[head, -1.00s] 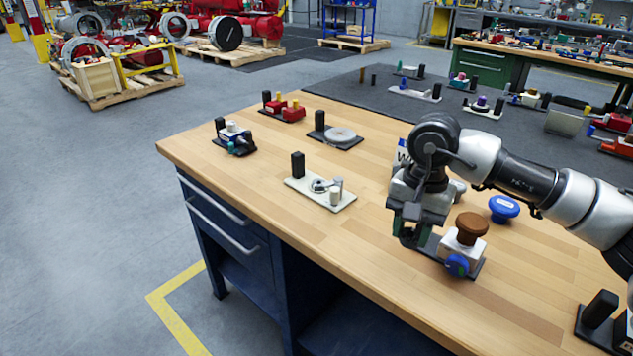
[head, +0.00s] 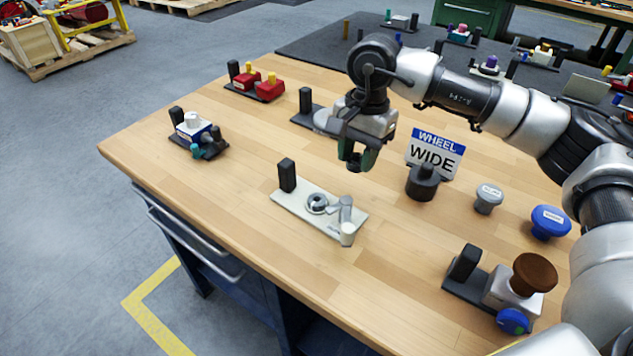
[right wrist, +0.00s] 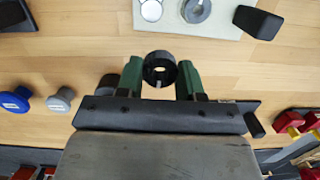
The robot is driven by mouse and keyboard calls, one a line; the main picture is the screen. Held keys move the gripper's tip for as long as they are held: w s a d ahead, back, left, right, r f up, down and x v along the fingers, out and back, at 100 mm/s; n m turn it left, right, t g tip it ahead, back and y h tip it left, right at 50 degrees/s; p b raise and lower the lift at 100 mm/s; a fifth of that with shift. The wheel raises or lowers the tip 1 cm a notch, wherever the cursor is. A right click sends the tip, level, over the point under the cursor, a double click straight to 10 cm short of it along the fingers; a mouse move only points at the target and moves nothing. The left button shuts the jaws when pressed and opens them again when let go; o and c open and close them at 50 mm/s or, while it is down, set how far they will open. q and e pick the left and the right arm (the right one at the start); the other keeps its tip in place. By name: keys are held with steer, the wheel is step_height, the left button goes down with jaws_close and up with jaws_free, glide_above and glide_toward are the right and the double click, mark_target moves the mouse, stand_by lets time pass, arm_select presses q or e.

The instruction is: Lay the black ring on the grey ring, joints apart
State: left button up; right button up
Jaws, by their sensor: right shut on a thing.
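The black ring (right wrist: 160,68) is between the two green fingers of my right gripper (right wrist: 161,80), which is shut on it. A pale slit shows at its lower edge. In the head view my right gripper (head: 357,160) hangs above the table, behind and right of the cream plate (head: 290,205); I cannot make out the ring there. The grey ring (head: 317,203) lies on that plate, between a black post (head: 287,175) and a jointed grey arm with a white cylinder (head: 347,233). The grey ring also shows in the right wrist view (right wrist: 196,10), ahead of the black ring and apart from it. My left gripper is out of view.
A "WHEEL WIDE" sign (head: 435,155) on a black base stands right of my gripper. Grey (head: 488,198) and blue (head: 550,222) knobs and a brown-knobbed block (head: 533,275) are farther right. Red blocks (head: 258,85) and a white-blue fixture (head: 197,132) are at left.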

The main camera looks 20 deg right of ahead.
glide_toward(317, 199)
steer(key=s+d+f, duration=0.1)
steer(key=d, duration=0.1)
steer(key=a+f, duration=0.1)
steer(key=a+f+p, duration=0.1)
steer(key=shift+w+a, duration=0.2)
steer(key=shift+a, duration=0.2)
steer(key=shift+f, duration=0.25)
step_height(317, 199, down, 3)
steer(key=shift+f+p, duration=0.15)
steer(key=shift+p, duration=0.3)
steer(key=shift+f, duration=0.25)
steer(key=o, duration=0.9)
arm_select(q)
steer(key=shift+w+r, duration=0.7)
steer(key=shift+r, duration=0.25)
